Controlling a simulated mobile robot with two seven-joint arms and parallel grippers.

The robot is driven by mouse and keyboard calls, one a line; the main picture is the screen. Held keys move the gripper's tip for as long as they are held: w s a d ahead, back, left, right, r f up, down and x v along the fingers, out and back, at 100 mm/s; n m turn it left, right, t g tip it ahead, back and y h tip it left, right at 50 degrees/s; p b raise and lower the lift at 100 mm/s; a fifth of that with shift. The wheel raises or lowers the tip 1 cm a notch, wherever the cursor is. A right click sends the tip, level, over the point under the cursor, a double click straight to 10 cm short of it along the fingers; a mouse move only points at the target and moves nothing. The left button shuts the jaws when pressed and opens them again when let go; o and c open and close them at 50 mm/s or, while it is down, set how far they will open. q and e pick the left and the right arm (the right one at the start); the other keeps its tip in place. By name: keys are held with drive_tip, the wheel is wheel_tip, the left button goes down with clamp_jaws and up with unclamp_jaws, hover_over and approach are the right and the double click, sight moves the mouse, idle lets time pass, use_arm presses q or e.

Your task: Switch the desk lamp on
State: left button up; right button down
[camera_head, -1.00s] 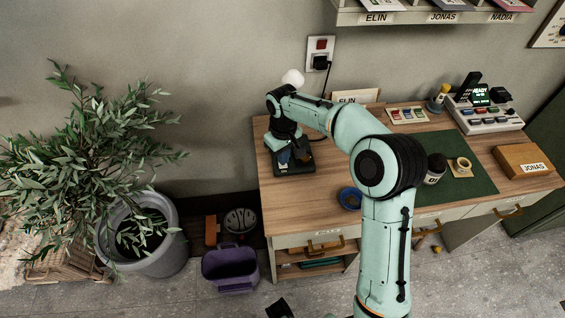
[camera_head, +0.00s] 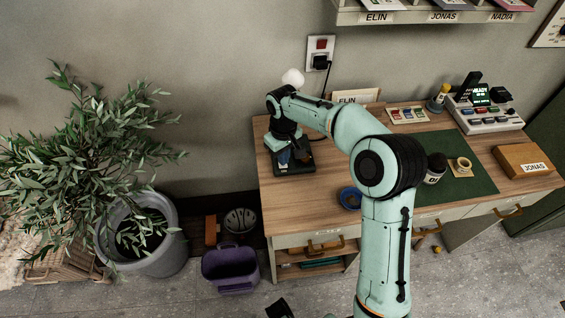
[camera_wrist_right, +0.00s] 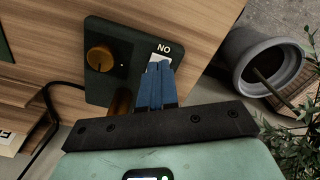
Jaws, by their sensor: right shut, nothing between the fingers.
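The desk lamp has a dark base (camera_head: 297,169) at the left end of the desk and a pale round head (camera_head: 292,78) that shows above my arm. In the right wrist view the base (camera_wrist_right: 98,38) carries a brass knob (camera_wrist_right: 100,59), a brass stem (camera_wrist_right: 120,103) and an upside-down ON label (camera_wrist_right: 164,48) beside a pale patch. My right gripper (camera_head: 285,157) is shut and empty over the base. Its blue fingertips (camera_wrist_right: 159,68) are at the pale patch and partly cover it. I cannot tell whether they touch it.
A wall socket (camera_head: 320,58) with a cord is behind the desk (camera_head: 315,207). A potted plant (camera_head: 150,240) and a purple bin (camera_head: 230,268) are on the floor at left.

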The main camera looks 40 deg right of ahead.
drive_tip(key=shift+f+b, duration=0.5)
drive_tip(key=shift+f, duration=0.45)
drive_tip(key=shift+r, duration=0.15)
drive_tip(key=shift+r+p, duration=2.9)
drive_tip(key=shift+r, duration=0.55)
